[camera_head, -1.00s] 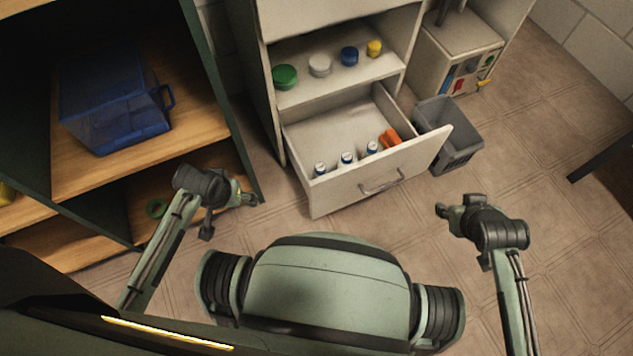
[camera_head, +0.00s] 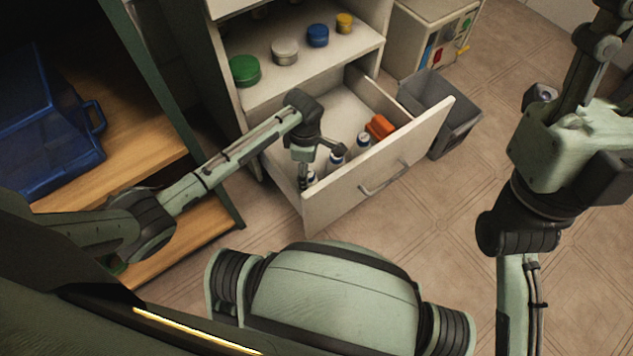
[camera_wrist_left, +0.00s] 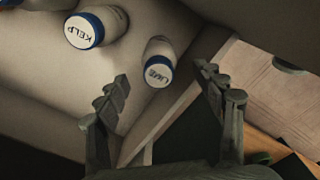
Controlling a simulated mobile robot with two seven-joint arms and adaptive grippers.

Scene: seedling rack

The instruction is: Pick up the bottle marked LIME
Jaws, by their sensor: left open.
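The LIME bottle (camera_wrist_left: 158,65) is white with a blue cap marked LIME, standing in the open drawer (camera_head: 330,195) near its left wall. In the head view the leftmost bottle (camera_head: 311,177), partly hidden by my gripper, appears to be it. My left gripper (camera_head: 322,168) is inside the drawer above the bottles. In the left wrist view my left gripper (camera_wrist_left: 164,79) is open and empty, with the LIME bottle ahead between its fingers and apart from them. The KELP bottle (camera_wrist_left: 88,28) stands to the left there.
In the drawer are also a third bottle (camera_head: 363,140) and an orange object (camera_head: 380,126). The drawer walls stand close around the bottles. Coloured round containers, including a green one (camera_head: 245,70), sit on the shelf above. A grey bin (camera_head: 455,125) stands right of the drawer.

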